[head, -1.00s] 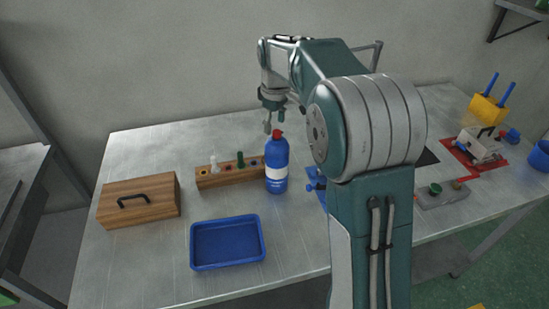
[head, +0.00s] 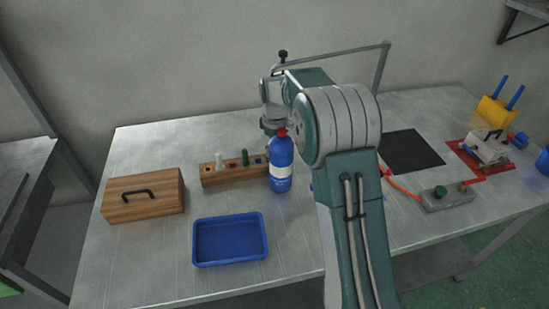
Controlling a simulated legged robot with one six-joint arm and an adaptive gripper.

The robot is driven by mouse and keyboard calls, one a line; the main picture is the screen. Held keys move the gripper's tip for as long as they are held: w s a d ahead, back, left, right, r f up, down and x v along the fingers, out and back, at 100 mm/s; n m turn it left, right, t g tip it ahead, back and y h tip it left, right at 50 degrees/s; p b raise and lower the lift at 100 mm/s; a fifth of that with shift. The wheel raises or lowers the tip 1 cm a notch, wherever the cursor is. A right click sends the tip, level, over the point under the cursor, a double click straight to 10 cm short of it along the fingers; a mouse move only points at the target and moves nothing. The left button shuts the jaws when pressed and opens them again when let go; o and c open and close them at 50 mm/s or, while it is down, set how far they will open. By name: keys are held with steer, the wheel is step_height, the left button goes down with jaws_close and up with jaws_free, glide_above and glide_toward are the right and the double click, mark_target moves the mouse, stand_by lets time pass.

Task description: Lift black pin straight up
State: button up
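My gripper (head: 271,126) is just behind the bottle's red cap, above and beyond the rack's right end. Its fingers are hidden by the bottle, so I cannot see whether it is open or holds anything.
A blue tray (head: 230,264) lies in front of the rack, and a wooden box with a black handle (head: 143,205) stands left. A black knob (head: 283,54) shows above my arm beside a metal bar. A black mat (head: 412,151) and a grey control box (head: 446,200) are right.

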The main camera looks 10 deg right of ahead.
step_height(320, 180, down, 3)
steer(key=shift+a+r, duration=0.15)
steer(key=shift+r, duration=0.05)
jaws_close()
